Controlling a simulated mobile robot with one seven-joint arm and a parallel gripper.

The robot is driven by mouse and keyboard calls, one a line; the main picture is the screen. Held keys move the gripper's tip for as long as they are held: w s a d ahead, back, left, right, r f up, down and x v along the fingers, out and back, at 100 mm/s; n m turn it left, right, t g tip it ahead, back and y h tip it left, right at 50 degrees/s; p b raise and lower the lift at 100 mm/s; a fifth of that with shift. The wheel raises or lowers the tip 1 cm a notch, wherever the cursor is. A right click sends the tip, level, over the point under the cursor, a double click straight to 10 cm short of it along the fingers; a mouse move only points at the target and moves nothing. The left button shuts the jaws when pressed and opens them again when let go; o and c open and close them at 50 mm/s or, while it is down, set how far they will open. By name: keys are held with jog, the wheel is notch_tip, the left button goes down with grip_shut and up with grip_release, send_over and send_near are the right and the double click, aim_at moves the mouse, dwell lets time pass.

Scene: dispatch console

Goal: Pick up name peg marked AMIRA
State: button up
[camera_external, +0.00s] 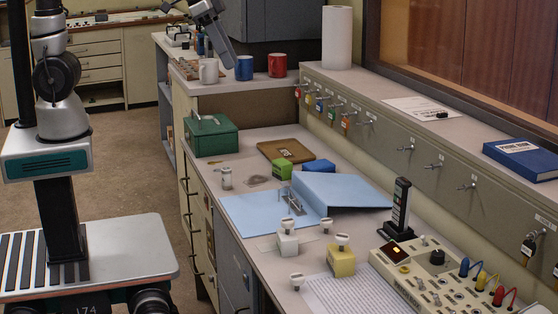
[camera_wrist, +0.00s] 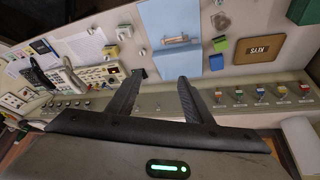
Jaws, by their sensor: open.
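Several small pegs with pale label tops stand on the console in the external view. One is on a white block (camera_external: 287,246), one on a yellow block (camera_external: 341,262), one peg (camera_external: 326,225) stands by the blue folder's edge and another peg (camera_external: 297,281) near the front edge. Their lettering is too small to read, so I cannot tell which is AMIRA. The white block also shows in the wrist view (camera_wrist: 125,33). My gripper (camera_wrist: 159,78) is open and empty, high above the console, well apart from the pegs.
A blue folder (camera_external: 345,190), green block (camera_external: 283,172), blue block (camera_external: 319,166), brown key tray (camera_external: 285,150) and green box (camera_external: 211,136) lie on the console. A switch panel (camera_external: 440,278) and upright handset (camera_external: 400,207) stand at right. Mugs (camera_external: 244,68) stand behind.

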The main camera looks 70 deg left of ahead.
jog(key=w+d+f+m+g+b, duration=0.1)
jog(key=w+d+f+m+b, duration=0.1)
jog(key=w+d+f, duration=0.55)
jog(key=w+d+f+m+b, duration=0.1)
jog(key=w+d+f+b, duration=0.2)
jog(key=f, duration=0.7)
jog(key=m, duration=0.1)
send_near(327, 220)
notch_tip(327, 220, down, 2)
jog(key=shift+h, duration=0.5)
jog(key=shift+w+b+x, duration=0.2)
jog(key=shift+b+x, duration=0.45)
jog(key=shift+x, duration=2.65)
jog(key=shift+a, duration=0.15)
jog(key=shift+r, duration=0.1)
jog(key=c, duration=1.1)
